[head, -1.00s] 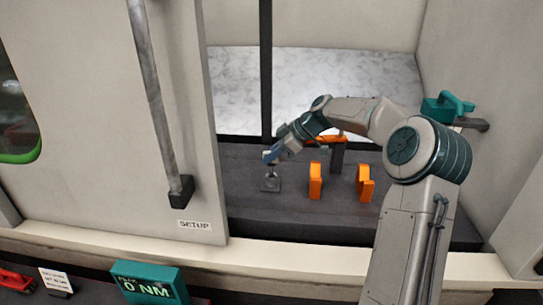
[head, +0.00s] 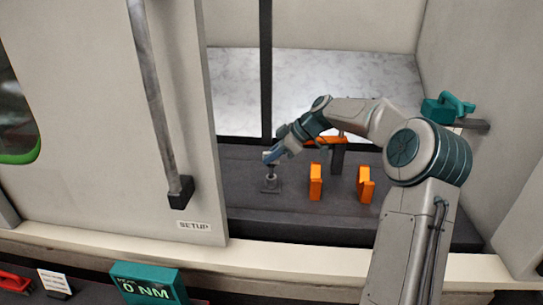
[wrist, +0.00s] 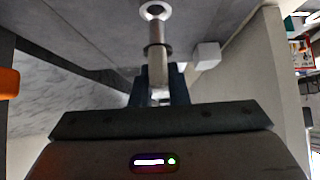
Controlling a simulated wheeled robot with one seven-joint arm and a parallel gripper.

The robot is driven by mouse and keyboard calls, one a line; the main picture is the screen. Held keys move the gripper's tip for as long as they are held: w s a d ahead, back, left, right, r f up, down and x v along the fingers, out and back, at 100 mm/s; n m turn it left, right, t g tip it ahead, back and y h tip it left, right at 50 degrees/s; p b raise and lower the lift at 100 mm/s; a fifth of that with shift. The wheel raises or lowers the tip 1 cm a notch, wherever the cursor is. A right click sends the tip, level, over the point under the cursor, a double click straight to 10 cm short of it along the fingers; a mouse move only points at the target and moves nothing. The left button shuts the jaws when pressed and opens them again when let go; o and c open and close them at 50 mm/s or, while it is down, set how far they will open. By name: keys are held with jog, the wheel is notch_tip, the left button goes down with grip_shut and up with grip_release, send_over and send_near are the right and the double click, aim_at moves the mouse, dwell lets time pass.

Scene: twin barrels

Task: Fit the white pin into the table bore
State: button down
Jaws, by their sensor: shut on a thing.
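My gripper (head: 268,159) is over the dark table bed and shut on the pin. The pin (wrist: 157,60) looks pale grey with a dark collar in the wrist view, and runs from between my fingers toward a white ring with a dark centre (wrist: 154,11). In the head view the pin (head: 270,174) hangs roughly upright over the small grey block (head: 270,188) on the bed. I cannot tell whether the pin's tip is above the bore or inside it.
Two orange blocks (head: 315,182) (head: 365,185) stand right of the grey block. A white door panel with a handle (head: 180,190) is on the left. A dark vertical post (head: 266,70) rises behind. A small white cube (wrist: 207,55) is beside the pin.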

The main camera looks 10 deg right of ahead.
aim_at(276, 164)
jog(key=shift+f, duration=0.15)
jog(key=shift+f+b, duration=0.35)
jog(key=shift+b, duration=0.1)
jog(key=shift+f+b, duration=1.4)
jog(key=shift+f, duration=0.15)
jog(key=c, duration=1.3)
grip_release()
jog(key=shift+d, duration=0.1)
jog(key=v, duration=1.3)
jog(key=shift+d+r+b, duration=0.15)
jog(key=shift+r+b, duration=0.1)
jog(key=shift+b, duration=0.05)
jog(key=shift+s, duration=0.1)
